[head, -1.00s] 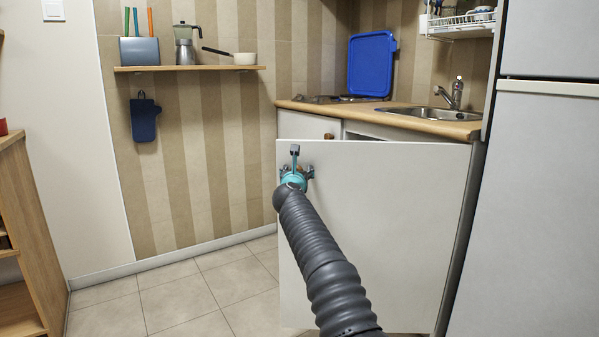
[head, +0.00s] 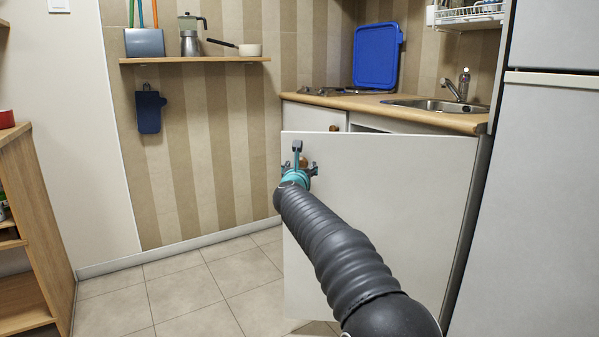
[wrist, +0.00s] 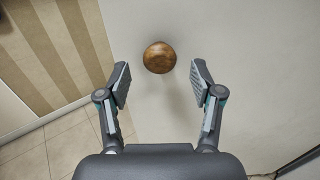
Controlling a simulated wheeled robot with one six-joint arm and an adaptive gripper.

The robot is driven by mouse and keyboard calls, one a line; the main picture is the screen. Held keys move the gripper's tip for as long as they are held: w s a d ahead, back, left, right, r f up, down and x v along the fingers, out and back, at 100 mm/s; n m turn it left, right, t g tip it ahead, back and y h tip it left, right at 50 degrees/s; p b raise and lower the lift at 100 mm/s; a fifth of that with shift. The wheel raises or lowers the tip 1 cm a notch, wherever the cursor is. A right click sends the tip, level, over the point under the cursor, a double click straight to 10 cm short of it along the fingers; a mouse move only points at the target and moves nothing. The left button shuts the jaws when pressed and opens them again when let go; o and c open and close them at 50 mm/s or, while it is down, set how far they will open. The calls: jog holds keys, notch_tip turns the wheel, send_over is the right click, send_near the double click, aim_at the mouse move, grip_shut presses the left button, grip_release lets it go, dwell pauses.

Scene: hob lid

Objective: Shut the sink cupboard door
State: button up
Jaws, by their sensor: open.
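The sink cupboard door (head: 400,215) is a plain white panel. It stands swung open, with its free edge at the left and its hinge side by the fridge. Its round wooden knob (wrist: 159,57) shows in the wrist view, just beyond and between the fingertips. My gripper (wrist: 158,80) is open, one finger on each side of the knob's line, and I see no contact. In the head view my gripper (head: 299,168) is at the upper left corner of the door, and the knob (head: 304,161) is mostly hidden behind it.
The counter (head: 400,106) holds a sink (head: 437,105) and a hob with a raised blue lid (head: 377,57). The fridge (head: 535,205) stands close at the right. A wooden shelf unit (head: 35,240) stands at the left. The tiled floor (head: 195,290) between is clear.

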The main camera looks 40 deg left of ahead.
jog(key=shift+v, duration=1.4)
